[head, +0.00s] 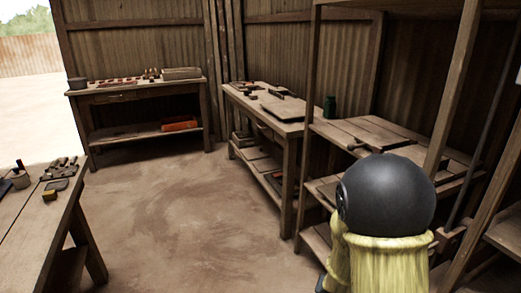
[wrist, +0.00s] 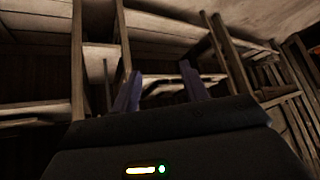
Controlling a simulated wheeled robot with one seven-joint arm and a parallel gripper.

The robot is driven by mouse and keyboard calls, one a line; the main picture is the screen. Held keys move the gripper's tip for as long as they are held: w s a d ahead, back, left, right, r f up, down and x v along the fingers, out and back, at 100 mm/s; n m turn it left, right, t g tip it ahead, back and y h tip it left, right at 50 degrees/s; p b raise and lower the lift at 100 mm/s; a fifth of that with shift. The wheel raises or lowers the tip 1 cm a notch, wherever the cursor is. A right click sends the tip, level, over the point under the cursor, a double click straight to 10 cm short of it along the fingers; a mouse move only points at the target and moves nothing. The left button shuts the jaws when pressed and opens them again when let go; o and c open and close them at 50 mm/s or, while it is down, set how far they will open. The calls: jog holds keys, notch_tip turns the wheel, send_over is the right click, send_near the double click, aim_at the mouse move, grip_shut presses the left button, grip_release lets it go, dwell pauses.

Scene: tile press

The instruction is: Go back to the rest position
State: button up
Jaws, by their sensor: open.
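In the wrist view my gripper (wrist: 160,88) shows two dark fingers standing apart, with nothing between them. Beyond the fingers are wooden posts and shelf boards, seen at a slant. In the head view a dark round part of my arm with a yellow sleeve fills the lower right, in front of the wooden shelf rack (head: 455,160). My gripper's fingers do not show in the head view.
A table (head: 40,215) with tools is at the left edge. The dirt floor (head: 185,215) between them is clear.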

jog(key=s+a+r+n+g+y, duration=0.2)
jog(key=s+a+r+n, duration=0.1)
jog(key=s, duration=0.2)
jog(key=s+a+r+n+g+y, duration=0.1)
jog(key=s+a+r+n+g, duration=0.1)
jog(key=s+a+r+n, duration=0.3)
notch_tip(320, 180, up, 30)
jog(key=d+m+p, duration=0.1)
jog(key=d+p, duration=0.1)
jog(key=p, duration=2.9)
jog(key=shift+s+m, duration=0.3)
jog(key=shift+s, duration=0.15)
